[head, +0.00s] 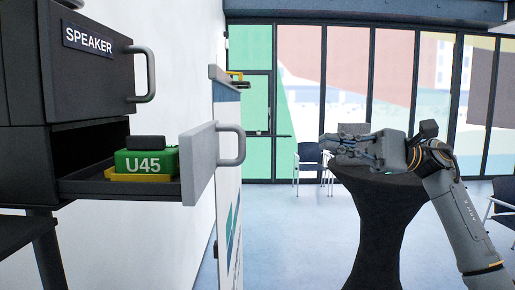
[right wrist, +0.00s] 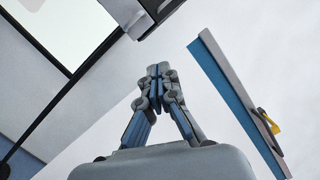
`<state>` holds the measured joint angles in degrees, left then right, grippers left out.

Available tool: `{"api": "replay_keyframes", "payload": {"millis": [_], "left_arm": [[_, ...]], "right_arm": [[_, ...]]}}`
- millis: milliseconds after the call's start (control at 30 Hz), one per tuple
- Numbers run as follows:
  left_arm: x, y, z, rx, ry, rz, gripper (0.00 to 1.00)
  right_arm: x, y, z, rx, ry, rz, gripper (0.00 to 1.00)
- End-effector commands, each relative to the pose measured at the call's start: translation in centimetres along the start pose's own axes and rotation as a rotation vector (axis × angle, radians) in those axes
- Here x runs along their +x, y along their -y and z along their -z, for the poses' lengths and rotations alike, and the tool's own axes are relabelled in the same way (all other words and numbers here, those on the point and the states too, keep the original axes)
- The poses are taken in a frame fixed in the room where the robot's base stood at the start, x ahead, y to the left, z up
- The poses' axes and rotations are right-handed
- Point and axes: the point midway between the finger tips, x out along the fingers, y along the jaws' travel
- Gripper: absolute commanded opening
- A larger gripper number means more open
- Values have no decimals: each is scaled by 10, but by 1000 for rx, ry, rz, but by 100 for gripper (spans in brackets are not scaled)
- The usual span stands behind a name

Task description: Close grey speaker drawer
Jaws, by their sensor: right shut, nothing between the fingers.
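The drawer with the light grey front (head: 198,163) and a grey bar handle (head: 233,145) stands pulled out of the dark cabinet at the left of the head view. Above it is a shut dark drawer with a SPEAKER label (head: 88,40). The open drawer holds a green box (head: 147,162) marked U45, with a dark piece on top and yellow under it. My right gripper (head: 326,149) is well to the right of the handle, apart from it, pointing left. In the right wrist view its fingers (right wrist: 158,80) are together and empty. My left gripper is out of view.
A round table with a black cover (head: 385,210) stands behind my right arm. Chairs (head: 312,163) stand by the windows. A white panel (head: 228,190) with a ledge rises behind the drawer. Open space lies between the handle and my gripper.

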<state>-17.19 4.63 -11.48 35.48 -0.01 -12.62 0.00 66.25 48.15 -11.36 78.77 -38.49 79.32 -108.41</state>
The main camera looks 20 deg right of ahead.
Motion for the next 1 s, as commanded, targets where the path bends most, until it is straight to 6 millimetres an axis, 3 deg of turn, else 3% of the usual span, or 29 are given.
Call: {"api": "replay_keyframes", "payload": {"millis": [33, 100, 233, 467, 800, 1000], "left_arm": [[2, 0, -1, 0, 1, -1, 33], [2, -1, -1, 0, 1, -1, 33], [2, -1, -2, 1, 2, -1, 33], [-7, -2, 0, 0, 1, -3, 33], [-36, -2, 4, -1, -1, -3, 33], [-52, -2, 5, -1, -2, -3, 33]], "right_arm": [[0, 2, -23, -127, -12, -70, 0], [-1, 0, -43, -254, -21, -143, 0], [-2, -2, -60, -370, -28, -213, 0], [23, -7, -60, -384, -25, -224, 0], [94, -19, -57, -380, -23, -222, 0], [123, -25, -54, -381, -25, -219, 0]]}}
